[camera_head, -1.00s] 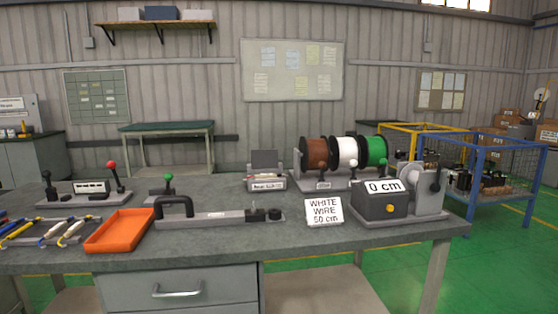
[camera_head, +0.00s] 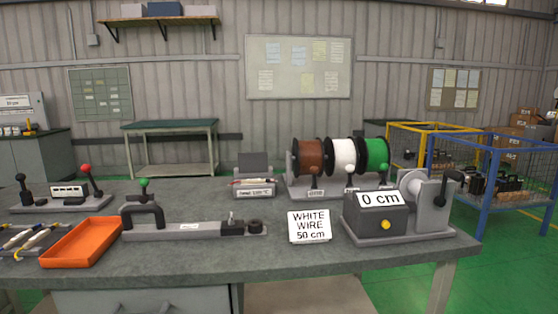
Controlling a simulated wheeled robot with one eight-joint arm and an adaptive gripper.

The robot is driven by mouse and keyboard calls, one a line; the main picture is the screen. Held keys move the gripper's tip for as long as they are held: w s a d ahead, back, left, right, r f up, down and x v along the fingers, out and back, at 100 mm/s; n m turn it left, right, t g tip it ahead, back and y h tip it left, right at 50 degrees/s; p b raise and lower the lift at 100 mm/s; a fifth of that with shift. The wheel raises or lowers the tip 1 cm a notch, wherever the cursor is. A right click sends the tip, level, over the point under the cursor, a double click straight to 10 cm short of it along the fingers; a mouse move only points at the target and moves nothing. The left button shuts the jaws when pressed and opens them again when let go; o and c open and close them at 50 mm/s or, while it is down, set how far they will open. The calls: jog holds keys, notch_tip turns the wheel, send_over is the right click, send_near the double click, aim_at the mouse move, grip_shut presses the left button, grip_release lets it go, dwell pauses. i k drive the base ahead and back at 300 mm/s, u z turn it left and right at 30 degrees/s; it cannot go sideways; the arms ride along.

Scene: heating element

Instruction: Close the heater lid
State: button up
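The heater (camera_head: 254,190) is a small grey box with a white label, at the back middle of the workbench. Its dark grey lid (camera_head: 254,162) stands raised, nearly upright, at the back of the box. A thin light strip with a reddish end lies across the top of the box; it is too small to tell what it is. My gripper is not in view.
Bench surface before the heater is clear.

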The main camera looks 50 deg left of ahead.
aim_at(249, 162)
jog(key=u, duration=0.05)
jog(key=i, duration=3.7)
jog(key=u, duration=2.6)
jog(key=i, duration=2.15)
jog(key=z, duration=0.05)
